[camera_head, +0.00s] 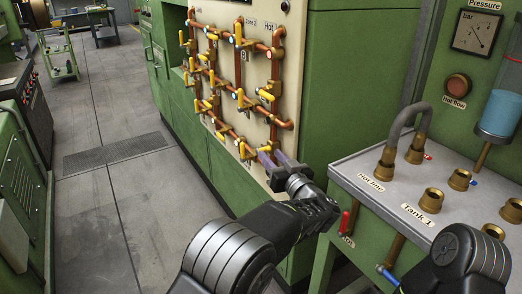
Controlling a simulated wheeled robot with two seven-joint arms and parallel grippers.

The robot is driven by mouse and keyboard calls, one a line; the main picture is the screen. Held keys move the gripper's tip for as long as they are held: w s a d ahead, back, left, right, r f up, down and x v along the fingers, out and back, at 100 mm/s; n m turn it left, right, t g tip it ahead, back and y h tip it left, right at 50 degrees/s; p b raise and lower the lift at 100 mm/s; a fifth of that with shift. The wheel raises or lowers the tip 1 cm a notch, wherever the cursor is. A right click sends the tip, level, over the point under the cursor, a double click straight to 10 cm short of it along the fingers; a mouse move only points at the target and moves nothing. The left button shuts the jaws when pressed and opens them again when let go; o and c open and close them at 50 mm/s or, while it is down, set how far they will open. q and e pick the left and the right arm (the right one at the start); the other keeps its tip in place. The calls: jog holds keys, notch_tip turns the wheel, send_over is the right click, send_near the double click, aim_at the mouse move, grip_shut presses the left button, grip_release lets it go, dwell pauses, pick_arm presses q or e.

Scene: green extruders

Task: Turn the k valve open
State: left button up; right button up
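Several yellow-handled valves sit on copper pipes on a cream panel (287,62) set in the green cabinet. I cannot read a k label on any of them, so I cannot tell which is the k valve. The lowest right yellow valve (246,151) is just left of my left gripper's fingertips. My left gripper (270,153) points at the bottom of the panel; its two fingers look apart with nothing seen between them. Whether a finger touches the valve is unclear. My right arm shows at the bottom right, but its gripper is out of view.
A grey-topped bench (375,178) with brass fittings, a curved hose (404,118) and a red-handled valve (345,222) stands right of my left gripper. A pressure gauge (476,33) is above it. The floor (120,200) at left is open. A green cart (60,62) stands far back.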

pick_arm(q)
jog(key=shift+x, duration=3.9)
jog(key=shift+f, duration=0.1)
jog(key=shift+c, duration=0.3)
grip_shut()
